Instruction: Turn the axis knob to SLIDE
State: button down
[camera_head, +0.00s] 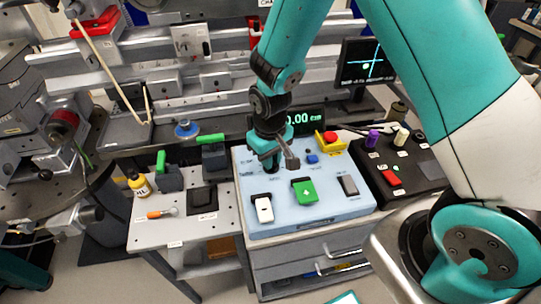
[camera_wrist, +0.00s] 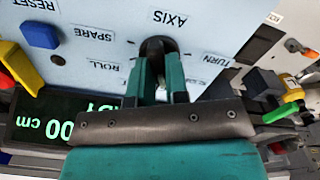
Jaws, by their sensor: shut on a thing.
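The axis knob (camera_wrist: 157,46) is black and stands on the pale blue control panel (camera_head: 340,185), beside the printed word AXIS in the wrist view. My gripper (camera_wrist: 160,75) has its two teal fingers on either side of the knob, shut on it. In the head view my gripper (camera_head: 270,160) comes down at the panel's back left and mostly hides the knob. ROLL and TURN labels show on opposite sides of the knob. Other lettering by the fingers is partly covered, and I cannot tell which label the knob points to.
On the panel are a white switch (camera_head: 263,208), a green switch (camera_head: 304,191), a grey switch (camera_head: 348,185), a blue button (camera_head: 312,158) and a red stop button (camera_head: 330,138). A green-digit display (camera_head: 305,118) stands behind. A tool table (camera_head: 150,232) is at left.

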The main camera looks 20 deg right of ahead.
jog(key=n, duration=0.6)
jog(key=shift+a+n, duration=0.1)
jog(key=shift+n, duration=0.2)
dwell(0.5)
jog(key=c, duration=1.1)
grip_release()
notch_tip(320, 180, up, 18)
jog(key=shift+f, duration=0.25)
